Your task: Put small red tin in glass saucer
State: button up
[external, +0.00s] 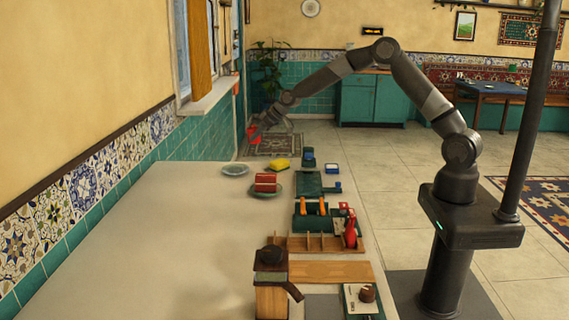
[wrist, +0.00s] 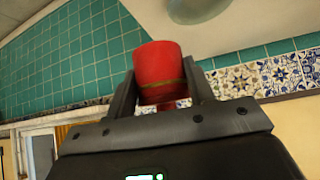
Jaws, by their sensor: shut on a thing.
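My gripper (external: 259,133) is held out above the far end of the counter. It is shut on a small red tin (external: 252,134); in the wrist view the red tin (wrist: 158,68), with a thin yellowish band, sits between the two fingers. A pale glass saucer (external: 235,170) lies on the counter, below and left of the gripper, and looks empty. A second, greenish saucer (external: 279,191) lies nearer and bears a red item (external: 265,182) with a pale band.
A yellow sponge-like block (external: 279,165) lies near the saucers. Dark trays, a wooden rack (external: 325,244) and a wooden grinder-like item (external: 271,285) line the counter's right side. The tiled wall (external: 82,186) runs along the left. The counter's left part is clear.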

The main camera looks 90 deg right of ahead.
jog(key=w+a+f, duration=0.4)
jog(key=w, duration=0.1)
jog(key=w+a+f, duration=0.2)
jog(key=a, duration=0.1)
jog(key=shift+w, duration=0.15)
jog(key=shift+f, duration=2.05)
jog(key=shift+f, duration=0.15)
jog(key=o, duration=1.3)
jog(key=shift+o, duration=0.2)
